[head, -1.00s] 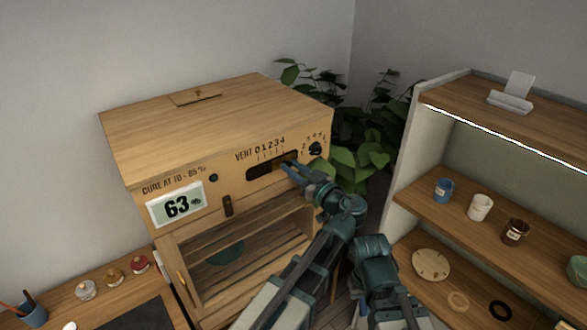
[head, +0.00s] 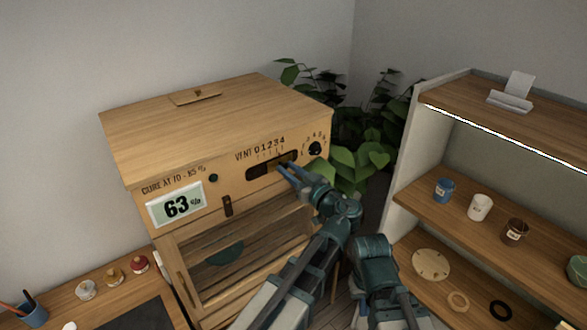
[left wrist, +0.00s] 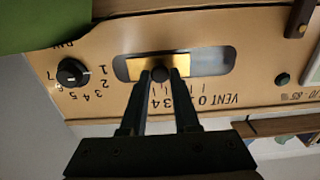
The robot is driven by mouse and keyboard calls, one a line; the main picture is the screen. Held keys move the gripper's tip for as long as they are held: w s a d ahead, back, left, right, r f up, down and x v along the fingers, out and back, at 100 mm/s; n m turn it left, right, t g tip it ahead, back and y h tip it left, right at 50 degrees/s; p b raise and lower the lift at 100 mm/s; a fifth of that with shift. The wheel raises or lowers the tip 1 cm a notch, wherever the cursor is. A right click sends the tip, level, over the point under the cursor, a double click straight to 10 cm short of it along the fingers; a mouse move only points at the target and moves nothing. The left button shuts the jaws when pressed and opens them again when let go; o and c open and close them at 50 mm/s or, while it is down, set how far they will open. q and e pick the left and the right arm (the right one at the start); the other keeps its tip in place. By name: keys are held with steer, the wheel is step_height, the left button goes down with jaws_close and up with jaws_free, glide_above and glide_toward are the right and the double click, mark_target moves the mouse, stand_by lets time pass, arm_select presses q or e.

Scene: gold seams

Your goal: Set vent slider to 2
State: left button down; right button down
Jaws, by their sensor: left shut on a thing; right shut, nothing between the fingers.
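The vent slider is a dark round knob (left wrist: 160,74) in a slot (left wrist: 205,62) on the wooden cabinet's front. The slot also shows in the head view (head: 259,171), under the "VENT 0 1 2 3 4" scale (head: 268,146). My left gripper (left wrist: 160,80) is shut on the knob, with one finger on each side of it. In the left wrist view the scale appears upside down, and the knob sits near the 3 and 4 end; the exact mark is hard to tell. In the head view my left gripper (head: 282,170) covers the knob. My right gripper's fingers are not visible.
A round dial (head: 315,149) sits right of the slot, and a display (head: 175,205) reads 63%. A plant (head: 355,150) stands behind the cabinet. A shelf unit (head: 400,190) with cups and small items stands at the right. Small jars (head: 113,277) stand at lower left.

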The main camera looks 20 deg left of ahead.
arm_select(q)
steer(key=shift+s+a, duration=0.9)
steer(key=shift+s, duration=0.3)
steer(key=shift+w, duration=0.15)
steer(key=c, duration=0.7)
jaws_free()
steer(key=shift+d, duration=0.1)
arm_select(e)
steer(key=shift+d, duration=0.1)
